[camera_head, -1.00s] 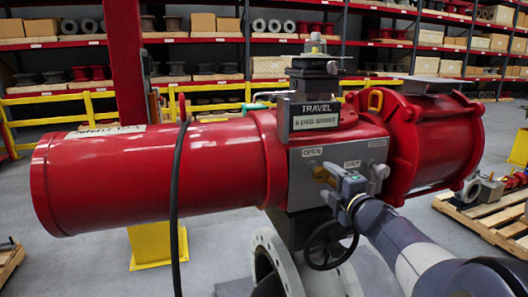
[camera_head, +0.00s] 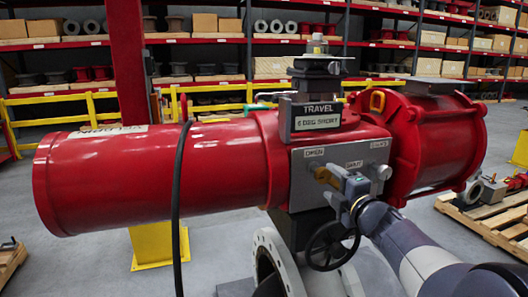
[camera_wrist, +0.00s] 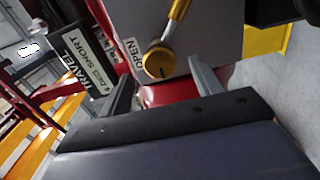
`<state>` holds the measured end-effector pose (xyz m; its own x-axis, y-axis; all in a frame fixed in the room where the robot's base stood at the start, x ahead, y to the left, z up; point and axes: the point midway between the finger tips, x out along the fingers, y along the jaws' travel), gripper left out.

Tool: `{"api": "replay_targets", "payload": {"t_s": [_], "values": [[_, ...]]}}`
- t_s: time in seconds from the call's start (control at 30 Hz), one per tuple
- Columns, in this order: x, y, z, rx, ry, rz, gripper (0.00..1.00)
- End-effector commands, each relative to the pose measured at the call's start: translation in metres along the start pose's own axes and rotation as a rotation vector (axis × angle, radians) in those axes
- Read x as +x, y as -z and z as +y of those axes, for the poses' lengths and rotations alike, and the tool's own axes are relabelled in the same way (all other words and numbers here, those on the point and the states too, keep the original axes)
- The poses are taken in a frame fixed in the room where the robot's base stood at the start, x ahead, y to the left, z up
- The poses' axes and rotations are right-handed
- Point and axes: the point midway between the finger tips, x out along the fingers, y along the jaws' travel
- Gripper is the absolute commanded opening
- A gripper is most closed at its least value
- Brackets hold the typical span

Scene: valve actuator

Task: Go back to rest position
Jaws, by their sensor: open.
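The red valve actuator (camera_head: 150,178) fills the middle of the head view. Its grey front panel (camera_head: 305,195) carries an OPEN label (camera_head: 314,152) and a SHUT label. A yellow-handled lever (camera_head: 323,176) sits below OPEN. My gripper (camera_head: 341,184) is at the panel, just right of this lever. The fingers are apart and I see no grip on the lever. Their exact gap to the panel is unclear.
A black handwheel (camera_head: 331,246) is just below my gripper. A black cable (camera_head: 177,215) hangs in front of the red cylinder. A wooden pallet (camera_head: 490,215) with parts stands at right. Yellow railings (camera_head: 60,119) and shelves are behind. Grey floor is open at left.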

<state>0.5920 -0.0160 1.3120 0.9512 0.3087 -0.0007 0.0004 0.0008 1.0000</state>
Motion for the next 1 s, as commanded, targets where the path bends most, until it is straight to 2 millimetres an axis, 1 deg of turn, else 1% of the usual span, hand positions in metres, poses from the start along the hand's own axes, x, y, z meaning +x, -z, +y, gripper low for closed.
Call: {"api": "replay_targets", "payload": {"t_s": [0.03,0.1,0.47,0.5,0.6,1.0], "values": [[-0.010,-0.001,-0.001,0.000,-0.002,-0.003,0.62],[-0.022,-0.001,-0.001,-0.001,-0.003,-0.003,0.62],[-0.084,-0.001,-0.001,-0.002,-0.002,-0.005,0.62],[-0.074,0.000,0.000,0.003,0.001,0.002,0.62],[-0.054,0.001,0.000,0.003,0.002,0.005,0.62],[0.014,0.001,0.001,0.003,0.001,0.003,0.62]]}}
